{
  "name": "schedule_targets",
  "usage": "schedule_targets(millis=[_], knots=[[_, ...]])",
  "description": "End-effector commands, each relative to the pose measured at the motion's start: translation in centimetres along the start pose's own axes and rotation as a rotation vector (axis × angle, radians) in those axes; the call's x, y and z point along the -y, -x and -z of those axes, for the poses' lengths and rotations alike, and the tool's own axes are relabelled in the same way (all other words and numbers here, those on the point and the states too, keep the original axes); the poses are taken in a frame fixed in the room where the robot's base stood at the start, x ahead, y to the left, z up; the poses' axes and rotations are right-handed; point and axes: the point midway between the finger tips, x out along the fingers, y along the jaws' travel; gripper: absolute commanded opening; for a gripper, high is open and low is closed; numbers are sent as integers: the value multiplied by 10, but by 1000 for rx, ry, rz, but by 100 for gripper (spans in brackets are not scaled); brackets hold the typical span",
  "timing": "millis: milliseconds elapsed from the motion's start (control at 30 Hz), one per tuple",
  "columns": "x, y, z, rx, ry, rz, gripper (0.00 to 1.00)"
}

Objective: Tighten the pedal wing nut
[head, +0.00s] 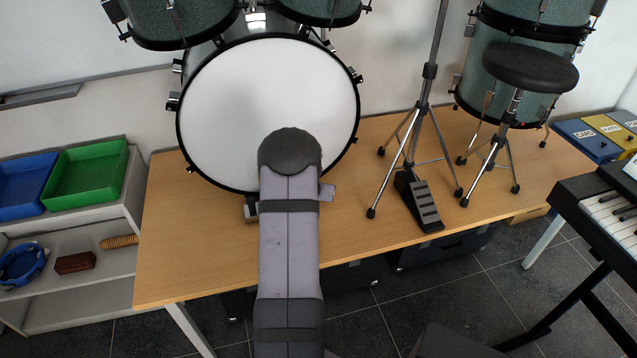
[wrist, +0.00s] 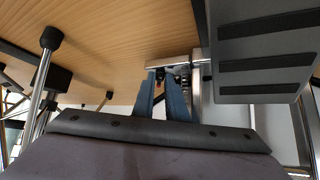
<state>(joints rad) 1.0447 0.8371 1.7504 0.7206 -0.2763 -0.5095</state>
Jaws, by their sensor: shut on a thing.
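My gripper (wrist: 166,78) shows in the wrist view as two blue-grey fingers. They are shut on a small dark piece (wrist: 164,75) beside a metal bracket (wrist: 185,66), which I take for the pedal wing nut. Its wings are mostly covered by the fingers, and I cannot tell how tight it sits. A grey pedal plate (wrist: 268,50) with black strips is at the upper right of that view, close to the fingers. In the head view my arm covers the gripper and nut, low in front of the bass drum (head: 235,100).
The wooden table (head: 195,250) carries the drum kit. A tripod stand with a ribbed foot pedal (head: 420,203) and a black stool (head: 517,68) stand to the right. A shelf with a green tray (head: 88,172) is at left, a keyboard (head: 610,210) at right. The table's front left is clear.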

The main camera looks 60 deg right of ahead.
Motion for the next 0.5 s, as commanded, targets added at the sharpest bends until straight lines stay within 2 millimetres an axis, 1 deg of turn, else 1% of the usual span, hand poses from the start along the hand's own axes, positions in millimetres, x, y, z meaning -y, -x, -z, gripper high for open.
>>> schedule_targets(millis=[33, 500], knots=[[2, 5, 6, -4, -4, -6, 0], [2, 2, 2, -9, -28, -34, 0]])
